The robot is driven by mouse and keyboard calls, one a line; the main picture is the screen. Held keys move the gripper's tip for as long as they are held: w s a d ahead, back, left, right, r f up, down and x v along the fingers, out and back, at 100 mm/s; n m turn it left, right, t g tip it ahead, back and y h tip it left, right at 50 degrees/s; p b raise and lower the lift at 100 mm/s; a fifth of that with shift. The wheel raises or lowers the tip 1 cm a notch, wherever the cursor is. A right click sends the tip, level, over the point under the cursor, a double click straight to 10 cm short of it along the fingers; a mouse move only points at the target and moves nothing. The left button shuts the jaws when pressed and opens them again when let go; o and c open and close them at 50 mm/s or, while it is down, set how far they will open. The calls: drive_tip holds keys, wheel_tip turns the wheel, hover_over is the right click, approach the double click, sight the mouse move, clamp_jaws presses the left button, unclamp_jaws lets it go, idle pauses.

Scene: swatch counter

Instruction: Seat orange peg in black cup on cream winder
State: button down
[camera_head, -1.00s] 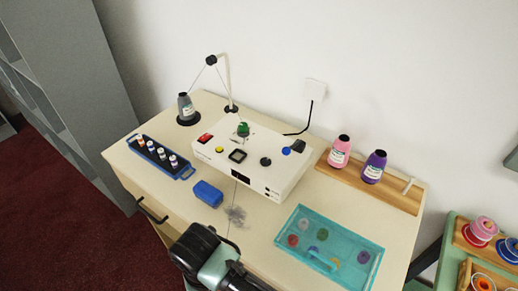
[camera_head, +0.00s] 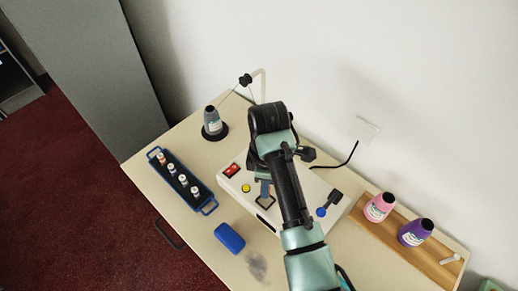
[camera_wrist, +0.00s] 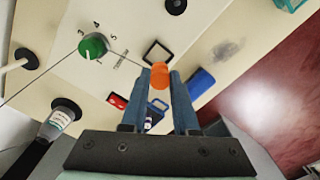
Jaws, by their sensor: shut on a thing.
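In the wrist view my gripper (camera_wrist: 161,78) is shut on the orange peg (camera_wrist: 160,72), held between the blue fingertips. The black cup (camera_wrist: 157,52), a square dark rim with a pale inside, lies just beyond the peg on top of the cream winder (camera_wrist: 120,28). The peg appears apart from the cup; its height above it is hard to judge. In the head view my gripper (camera_head: 265,190) points down over the winder (camera_head: 318,190), at the cup's dark rim (camera_head: 265,201). My arm hides the peg and much of the winder there.
The winder carries a green knob (camera_wrist: 92,46), a red switch (camera_head: 231,170) and a blue button (camera_head: 321,212). A blue block (camera_head: 230,238) and spool rack (camera_head: 180,180) lie left. A grey cone (camera_head: 212,122) stands behind; pink (camera_head: 379,208) and purple cones (camera_head: 415,233) stand right.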

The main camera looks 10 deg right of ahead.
drive_tip(key=shift+w+d+r, duration=0.1)
drive_tip(key=shift+w+r, duration=0.05)
drive_tip(key=shift+n, duration=0.3)
drive_tip(key=shift+f+b, duration=0.25)
drive_tip(key=shift+b, duration=0.05)
drive_tip(key=shift+f+b, duration=1.7)
drive_tip(key=shift+b, duration=0.15)
drive_tip(key=shift+f, duration=0.7)
drive_tip(key=c, duration=0.6)
unclamp_jaws()
